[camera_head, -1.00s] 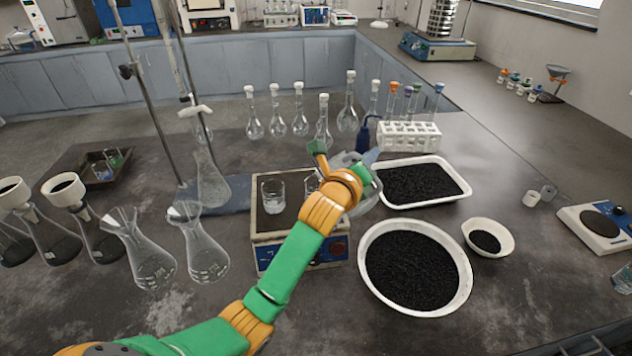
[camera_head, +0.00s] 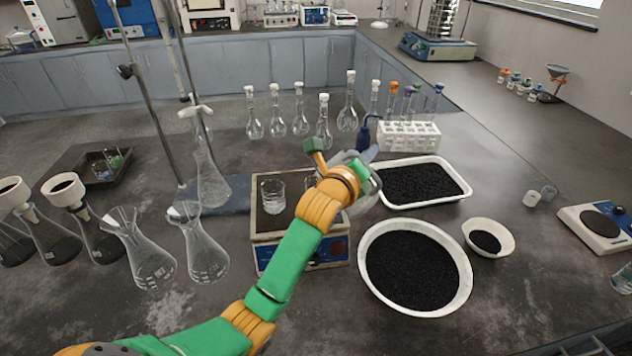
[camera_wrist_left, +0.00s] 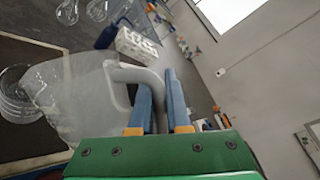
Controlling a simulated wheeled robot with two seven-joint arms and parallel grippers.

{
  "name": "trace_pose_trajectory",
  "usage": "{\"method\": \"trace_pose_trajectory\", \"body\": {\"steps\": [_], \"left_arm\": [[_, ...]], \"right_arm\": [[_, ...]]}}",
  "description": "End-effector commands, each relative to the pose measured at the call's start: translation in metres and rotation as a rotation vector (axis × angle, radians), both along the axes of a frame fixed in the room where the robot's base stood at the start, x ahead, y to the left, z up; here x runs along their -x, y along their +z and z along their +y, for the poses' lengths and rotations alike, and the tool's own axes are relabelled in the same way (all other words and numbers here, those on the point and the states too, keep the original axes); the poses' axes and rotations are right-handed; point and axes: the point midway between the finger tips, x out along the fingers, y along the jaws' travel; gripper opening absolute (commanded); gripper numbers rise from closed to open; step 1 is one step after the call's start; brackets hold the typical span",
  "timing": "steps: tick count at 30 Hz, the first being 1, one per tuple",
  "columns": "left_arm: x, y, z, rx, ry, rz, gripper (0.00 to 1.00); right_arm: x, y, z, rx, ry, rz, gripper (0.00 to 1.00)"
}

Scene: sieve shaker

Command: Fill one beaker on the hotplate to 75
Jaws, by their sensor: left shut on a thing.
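The hotplate (camera_head: 338,250) stands on the near bench with a clear glass beaker (camera_head: 272,197) on its left side. A second beaker (camera_head: 311,184) on it is partly hidden behind my left arm. My left gripper (camera_wrist_left: 160,90) is shut on the handle of a clear jug (camera_wrist_left: 82,105). In the head view my left gripper (camera_head: 368,162) is beyond the hotplate's right side, largely covered by my wrist. The jug looks tilted in the wrist view, with its body close to the glass beakers. I cannot make out any liquid level. My right gripper is not in view.
A white tray (camera_head: 462,182) and a round bowl (camera_head: 364,275) of black grains are right of the hotplate. A blue wash bottle (camera_head: 364,135), a white tube rack (camera_head: 425,140) and several volumetric flasks (camera_head: 347,118) stand behind. Conical flasks (camera_head: 205,260) stand to the left.

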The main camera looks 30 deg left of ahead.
Motion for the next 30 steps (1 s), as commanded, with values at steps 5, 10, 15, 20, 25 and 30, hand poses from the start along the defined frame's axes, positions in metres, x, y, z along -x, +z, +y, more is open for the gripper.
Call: {"method": "trace_pose_trajectory", "body": {"steps": [5,10,15,20,25,30], "left_arm": [[-0.0002,0.0016,0.0007,0.009,0.0,-0.001,0.0],[-0.0002,0.0021,0.0015,0.017,0.001,-0.001,0.0],[-0.0003,0.0026,0.0019,0.026,0.0,0.001,0.0],[-0.0004,0.0031,0.0022,0.034,0.0,0.002,0.0],[-0.0004,0.0036,0.0029,0.042,0.0,0.004,0.0],[-0.0005,0.0043,0.0037,0.051,0.0,0.004,0.0]], "right_arm": [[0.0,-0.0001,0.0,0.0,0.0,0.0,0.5],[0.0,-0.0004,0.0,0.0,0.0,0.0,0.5],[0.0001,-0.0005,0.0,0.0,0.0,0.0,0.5],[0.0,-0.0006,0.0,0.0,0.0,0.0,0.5],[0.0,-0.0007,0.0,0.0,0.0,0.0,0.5],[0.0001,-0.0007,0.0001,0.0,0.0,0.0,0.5]]}}
